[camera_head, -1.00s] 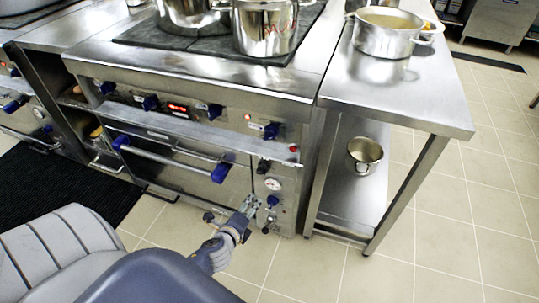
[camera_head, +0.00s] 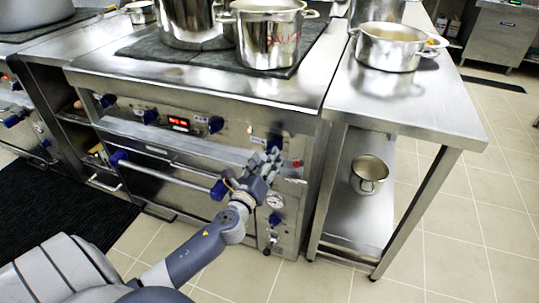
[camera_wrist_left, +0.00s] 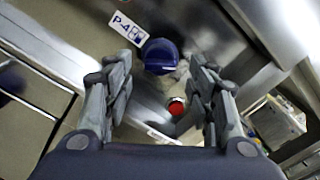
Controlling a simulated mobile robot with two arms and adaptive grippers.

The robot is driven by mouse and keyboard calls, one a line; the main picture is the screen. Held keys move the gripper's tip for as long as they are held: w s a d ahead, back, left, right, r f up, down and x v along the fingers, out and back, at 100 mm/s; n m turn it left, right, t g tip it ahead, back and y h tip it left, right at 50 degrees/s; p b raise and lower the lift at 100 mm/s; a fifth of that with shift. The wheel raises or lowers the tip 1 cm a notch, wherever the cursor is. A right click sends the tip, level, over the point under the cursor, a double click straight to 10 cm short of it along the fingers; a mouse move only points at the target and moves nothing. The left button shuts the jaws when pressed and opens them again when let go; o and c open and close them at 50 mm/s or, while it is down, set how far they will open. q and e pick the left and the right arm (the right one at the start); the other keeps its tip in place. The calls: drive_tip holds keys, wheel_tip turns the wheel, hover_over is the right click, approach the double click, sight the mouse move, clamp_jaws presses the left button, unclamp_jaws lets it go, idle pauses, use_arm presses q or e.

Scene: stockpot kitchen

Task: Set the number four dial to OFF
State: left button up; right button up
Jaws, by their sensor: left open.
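The number four dial is a dark blue knob (camera_wrist_left: 160,55) in the left wrist view, next to a white "P-4" label (camera_wrist_left: 127,28). In the head view the dial (camera_head: 273,142) shows at the right end of the stove's front panel, partly hidden by my left gripper (camera_head: 265,158). In the left wrist view my left gripper (camera_wrist_left: 157,66) is open, with one finger on each side of the dial. I cannot tell whether the fingers touch it. The dial's pointer setting is too dark to read. My right gripper is not in view.
A red button (camera_wrist_left: 177,106) sits just below the dial. More blue knobs (camera_head: 215,124) and a red display (camera_head: 179,122) line the panel. The oven handle (camera_head: 165,172) runs below. Pots (camera_head: 268,38) stand on the stove; a steel table (camera_head: 425,100) is at the right.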

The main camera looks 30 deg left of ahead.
use_arm(q)
drive_tip(key=x, duration=0.3)
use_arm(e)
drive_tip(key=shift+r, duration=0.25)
use_arm(q)
drive_tip(key=c, duration=1.1)
